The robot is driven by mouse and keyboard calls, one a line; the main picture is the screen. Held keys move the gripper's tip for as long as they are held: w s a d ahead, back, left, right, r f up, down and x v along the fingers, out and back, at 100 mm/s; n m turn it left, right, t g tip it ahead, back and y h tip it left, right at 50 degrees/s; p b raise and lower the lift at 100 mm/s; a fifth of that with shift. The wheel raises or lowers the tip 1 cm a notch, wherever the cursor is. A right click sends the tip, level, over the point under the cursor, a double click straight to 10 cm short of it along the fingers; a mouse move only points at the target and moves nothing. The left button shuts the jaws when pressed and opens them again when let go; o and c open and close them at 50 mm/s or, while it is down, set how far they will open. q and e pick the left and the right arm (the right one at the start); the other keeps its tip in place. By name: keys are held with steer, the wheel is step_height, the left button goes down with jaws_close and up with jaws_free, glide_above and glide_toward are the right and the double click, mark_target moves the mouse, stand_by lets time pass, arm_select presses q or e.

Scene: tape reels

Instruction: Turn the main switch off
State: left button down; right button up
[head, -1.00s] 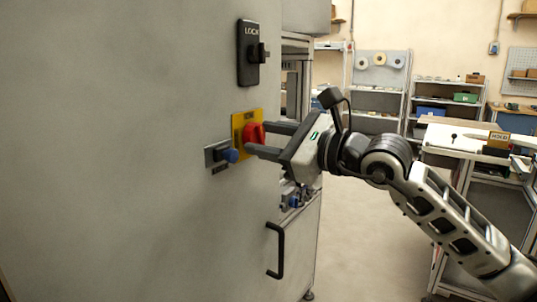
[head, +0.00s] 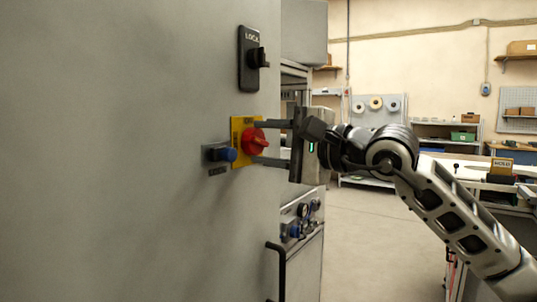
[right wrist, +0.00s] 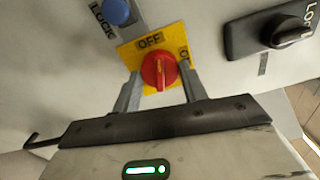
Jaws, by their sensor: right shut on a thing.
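The main switch is a red knob (head: 254,141) on a yellow plate (head: 236,150) fixed to the grey cabinet face. In the right wrist view the knob (right wrist: 159,71) has a white line running up and down the picture. My left gripper is not in view.
A blue button (head: 228,154) sits beside the plate. A black "LOCK" latch (head: 248,60) is above, and a black door handle (head: 275,268) is below. Open floor (head: 375,230) lies right of the cabinet. A workbench (head: 465,172) and shelves stand farther back.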

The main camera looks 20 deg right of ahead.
steer(key=shift+f+n, duration=0.1)
steer(key=shift+n, duration=0.7)
steer(key=shift+n+b, duration=0.55)
steer(key=shift+n, duration=0.45)
steer(key=o, duration=1)
